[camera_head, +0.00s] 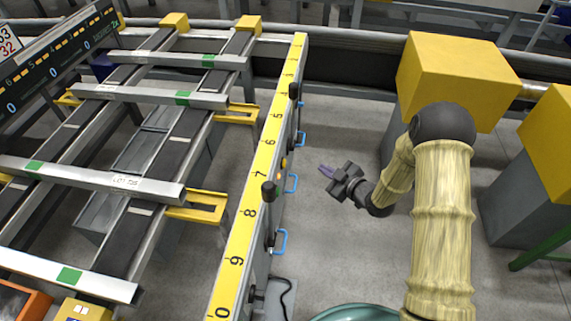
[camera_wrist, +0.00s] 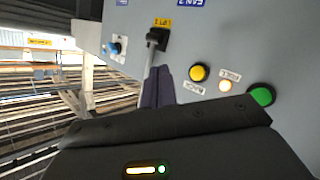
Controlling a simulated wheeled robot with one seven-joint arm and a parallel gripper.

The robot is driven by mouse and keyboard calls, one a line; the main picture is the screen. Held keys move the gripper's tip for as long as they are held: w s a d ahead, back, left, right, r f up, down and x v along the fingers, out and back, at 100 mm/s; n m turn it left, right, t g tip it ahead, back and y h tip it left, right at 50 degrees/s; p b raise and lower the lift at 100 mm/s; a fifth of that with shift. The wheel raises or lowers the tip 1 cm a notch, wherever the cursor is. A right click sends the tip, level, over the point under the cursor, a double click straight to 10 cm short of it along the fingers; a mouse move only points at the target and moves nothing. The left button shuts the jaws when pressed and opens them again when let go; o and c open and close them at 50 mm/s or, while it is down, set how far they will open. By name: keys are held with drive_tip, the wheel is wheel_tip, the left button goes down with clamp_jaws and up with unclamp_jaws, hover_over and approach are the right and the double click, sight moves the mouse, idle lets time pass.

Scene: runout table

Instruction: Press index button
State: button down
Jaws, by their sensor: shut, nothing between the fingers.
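My gripper (camera_head: 327,171) is to the right of the control panel's side in the head view, apart from it, with its purple fingers pointing left. In the wrist view the closed fingers (camera_wrist: 158,88) point at the grey panel (camera_wrist: 250,40). A round yellow button (camera_wrist: 199,72) is just right of the fingertips, with a small white label below it that is too blurred to read. A green button (camera_wrist: 262,95) is farther right. A small lit lamp (camera_wrist: 225,86) sits between them. In the head view the yellow button (camera_head: 283,162) shows small on the panel side.
A black-knobbed lever (camera_wrist: 155,38) stands out of the panel close to the fingertips, and a blue knob (camera_wrist: 114,48) is left of it. Blue handles (camera_head: 292,183) line the panel side. Yellow-topped cabinets (camera_head: 455,75) stand at right. Floor between panel and cabinets is clear.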

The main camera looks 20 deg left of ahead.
drive_tip(key=s+a, duration=0.2)
drive_tip(key=a, duration=0.6)
drive_tip(key=shift+a, duration=0.2)
drive_tip(key=shift+a+b, duration=0.1)
drive_tip(key=shift+b, duration=0.2)
idle(1.6)
drive_tip(key=shift+s+a, duration=0.1)
drive_tip(key=shift+a, duration=0.2)
drive_tip(key=shift+s+a+b, duration=0.15)
drive_tip(key=shift+a+b, duration=0.15)
drive_tip(key=shift+a, duration=0.2)
idle(1.0)
drive_tip(key=shift+d, duration=0.1)
drive_tip(key=shift+w+d, duration=0.2)
drive_tip(key=shift+d, duration=0.6)
drive_tip(key=shift+w+d, duration=0.2)
drive_tip(key=shift+d, duration=0.6)
drive_tip(key=shift+w+d, duration=0.2)
drive_tip(key=shift+d, duration=0.65)
drive_tip(key=shift+w+d, duration=0.2)
drive_tip(key=shift+d, duration=0.6)
